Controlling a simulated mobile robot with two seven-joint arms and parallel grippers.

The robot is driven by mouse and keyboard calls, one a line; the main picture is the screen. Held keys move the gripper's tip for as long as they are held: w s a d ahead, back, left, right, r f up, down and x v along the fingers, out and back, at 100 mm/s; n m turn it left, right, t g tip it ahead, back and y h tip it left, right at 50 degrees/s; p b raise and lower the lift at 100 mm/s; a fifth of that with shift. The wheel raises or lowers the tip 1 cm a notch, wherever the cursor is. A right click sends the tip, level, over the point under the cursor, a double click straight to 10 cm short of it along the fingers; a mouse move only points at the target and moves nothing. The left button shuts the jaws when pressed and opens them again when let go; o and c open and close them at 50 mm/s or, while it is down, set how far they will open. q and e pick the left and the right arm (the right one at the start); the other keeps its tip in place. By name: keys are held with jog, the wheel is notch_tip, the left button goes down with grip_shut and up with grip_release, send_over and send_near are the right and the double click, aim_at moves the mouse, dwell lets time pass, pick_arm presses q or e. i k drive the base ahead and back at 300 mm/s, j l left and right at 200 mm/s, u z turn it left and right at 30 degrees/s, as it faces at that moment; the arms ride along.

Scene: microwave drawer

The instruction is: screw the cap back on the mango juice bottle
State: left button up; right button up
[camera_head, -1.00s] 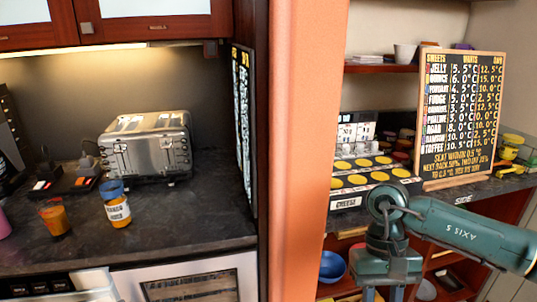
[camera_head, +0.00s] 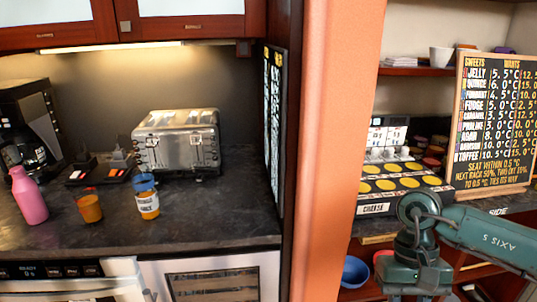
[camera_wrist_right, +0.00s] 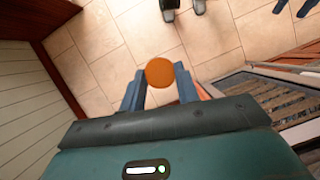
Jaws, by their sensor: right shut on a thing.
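The mango juice bottle (camera_head: 149,207), orange with a white label, stands upright on the dark counter in the head view. A blue shape (camera_head: 144,182) shows at its top; I cannot tell whether it is part of the bottle or a thing behind it. In the right wrist view my right gripper (camera_wrist_right: 160,88) is shut on a round orange cap (camera_wrist_right: 160,71), held between the fingertips above the floor. My right arm is at the right of the head view, well away from the bottle, its fingertips out of that frame. My left gripper is not in view.
An orange cup (camera_head: 90,208) and a pink bottle (camera_head: 30,197) stand left of the juice bottle. A toaster (camera_head: 177,142) and a coffee maker (camera_head: 27,125) are behind. An orange pillar (camera_head: 330,150) stands between the counter and my right arm. The counter front is clear.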

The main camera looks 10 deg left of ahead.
aim_at(143, 182)
jog(key=k+j, duration=0.1)
jog(key=j, duration=0.3)
jog(key=k+j, duration=0.15)
jog(key=j, duration=0.25)
jog(key=k+j+z, duration=0.1)
jog(key=j, duration=0.3)
jog(key=k+j, duration=0.15)
jog(key=j, duration=0.25)
jog(key=k+j, duration=0.1)
jog(key=j, duration=0.25)
